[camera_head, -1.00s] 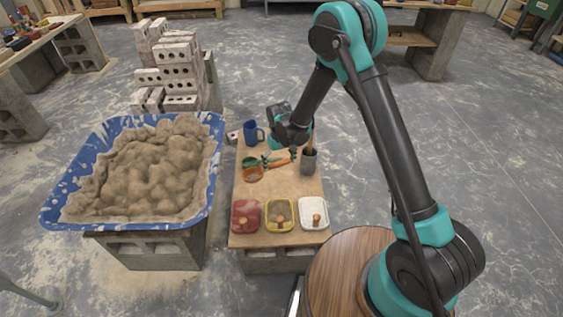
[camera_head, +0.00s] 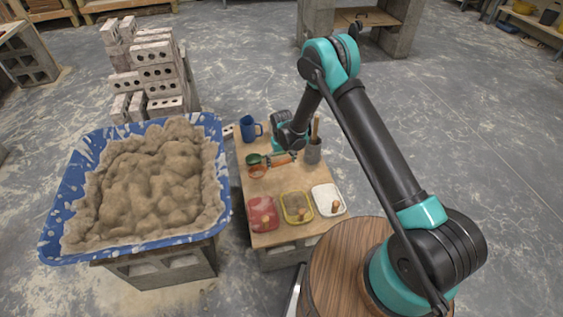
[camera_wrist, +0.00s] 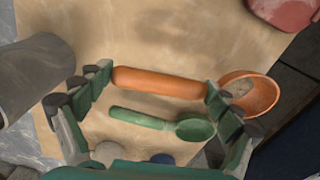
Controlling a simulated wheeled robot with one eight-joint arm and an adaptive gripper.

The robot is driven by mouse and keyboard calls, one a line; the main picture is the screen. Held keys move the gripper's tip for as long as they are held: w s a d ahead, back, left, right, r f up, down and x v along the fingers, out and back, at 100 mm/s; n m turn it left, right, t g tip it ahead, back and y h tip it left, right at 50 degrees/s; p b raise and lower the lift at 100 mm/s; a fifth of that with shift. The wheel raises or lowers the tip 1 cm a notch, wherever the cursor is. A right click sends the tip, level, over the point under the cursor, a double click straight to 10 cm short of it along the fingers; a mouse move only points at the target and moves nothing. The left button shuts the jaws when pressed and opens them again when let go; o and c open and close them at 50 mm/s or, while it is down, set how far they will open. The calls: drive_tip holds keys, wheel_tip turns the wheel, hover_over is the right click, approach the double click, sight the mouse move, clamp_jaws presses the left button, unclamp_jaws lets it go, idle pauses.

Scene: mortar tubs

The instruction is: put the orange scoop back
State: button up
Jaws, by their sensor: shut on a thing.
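The orange scoop (camera_wrist: 160,82) lies across between the two finger pads of my gripper (camera_wrist: 158,95) in the wrist view, and the fingers are shut on its handle lengthwise. Its round cup (camera_wrist: 252,92) sticks out past the right finger. In the head view the scoop (camera_head: 282,159) shows below my gripper (camera_head: 291,154), over the wooden board (camera_head: 283,182). I cannot tell if it touches the board. A green scoop (camera_wrist: 150,119) lies close beside it, also seen in the head view (camera_head: 254,160).
A grey cup (camera_head: 313,152) with a wooden-handled tool stands right of my gripper. A blue mug (camera_head: 248,128) stands at the back. Red (camera_head: 262,213), yellow (camera_head: 297,207) and white (camera_head: 327,199) tubs line the front. A blue mortar trough (camera_head: 222,190) stands left, before stacked bricks (camera_head: 158,75).

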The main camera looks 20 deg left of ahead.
drive_tip(key=shift+f, duration=2.15)
drive_tip(key=o, duration=1.6)
wheel_tip(320, 180, up, 12)
